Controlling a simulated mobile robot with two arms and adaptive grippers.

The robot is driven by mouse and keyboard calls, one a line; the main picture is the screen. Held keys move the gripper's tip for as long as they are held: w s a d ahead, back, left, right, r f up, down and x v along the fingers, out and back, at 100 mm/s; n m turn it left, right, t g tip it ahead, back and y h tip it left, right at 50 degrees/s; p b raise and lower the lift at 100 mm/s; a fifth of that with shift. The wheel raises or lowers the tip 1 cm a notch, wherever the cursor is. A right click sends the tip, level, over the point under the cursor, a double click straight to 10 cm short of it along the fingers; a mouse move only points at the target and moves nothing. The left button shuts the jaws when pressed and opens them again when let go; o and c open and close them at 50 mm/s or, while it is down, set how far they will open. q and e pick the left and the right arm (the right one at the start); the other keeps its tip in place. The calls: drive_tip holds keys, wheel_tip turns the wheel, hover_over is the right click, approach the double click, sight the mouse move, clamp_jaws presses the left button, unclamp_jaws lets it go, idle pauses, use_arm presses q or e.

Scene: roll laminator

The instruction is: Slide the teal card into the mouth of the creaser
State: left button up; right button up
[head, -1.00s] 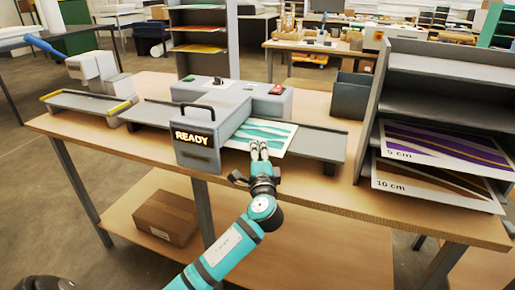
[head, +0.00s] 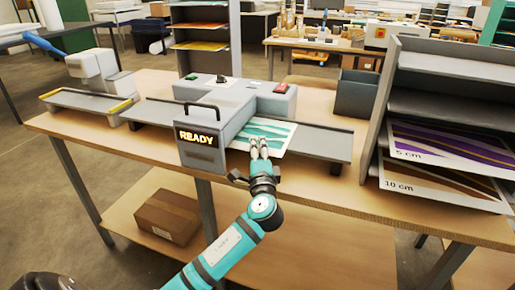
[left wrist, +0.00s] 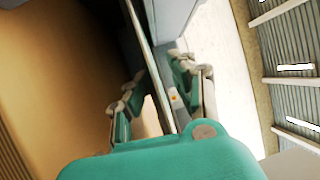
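The teal card (head: 274,134), white with teal waves, lies flat on the creaser's right feed tray (head: 318,144). Its left end meets the creaser's grey housing (head: 236,110), where the mouth is hidden from view. The front panel reads READY. My left gripper (head: 259,147) is at the card's near edge, its fingers pointing away from me. In the left wrist view the gripper (left wrist: 156,72) shows its two fingers a little apart, with a thin edge running between them. I cannot tell whether they touch the card. My right gripper is not in view.
A rack (head: 398,125) at the right holds sheets marked 5 cm and 10 cm. A dark bin (head: 356,94) stands behind the tray. A trimmer-like device (head: 92,104) is at the left. A cardboard box (head: 168,217) sits on the lower shelf.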

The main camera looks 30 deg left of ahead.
use_arm(q)
drive_tip(key=shift+o, duration=0.4)
drive_tip(key=shift+s+d+f, duration=0.15)
drive_tip(key=shift+s+d, duration=0.1)
drive_tip(key=shift+s, duration=0.05)
drive_tip(key=v, duration=1.1)
